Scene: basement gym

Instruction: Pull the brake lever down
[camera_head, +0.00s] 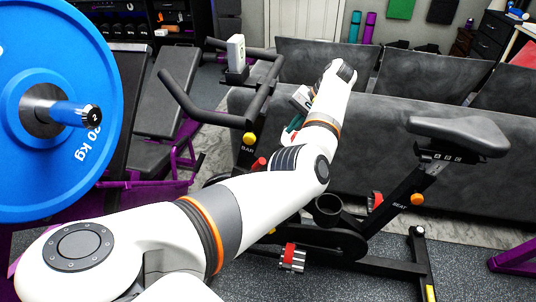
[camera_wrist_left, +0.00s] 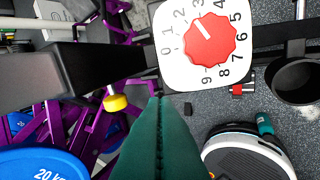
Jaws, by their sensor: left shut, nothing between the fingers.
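The exercise bike (camera_head: 335,240) stands in front of me, with black handlebars (camera_head: 180,98) and a grey seat (camera_head: 458,134). My left arm reaches across it. The teal fingers of my left gripper (camera_head: 290,130) are shut and empty, behind the forearm near the bike's front post. In the left wrist view the shut fingers (camera_wrist_left: 158,100) point up at the lower edge of a white dial plate numbered 0 to 9. I cannot pick out a separate brake lever; the arm hides part of the post. My right gripper is not in view.
A blue weight plate (camera_head: 90,165) fills the left side. A dark bench (camera_head: 168,100) on a purple frame stands behind it. A yellow knob (camera_wrist_left: 116,102) is left of the fingers, and a black cup holder (camera_wrist_left: 297,82) is at right.

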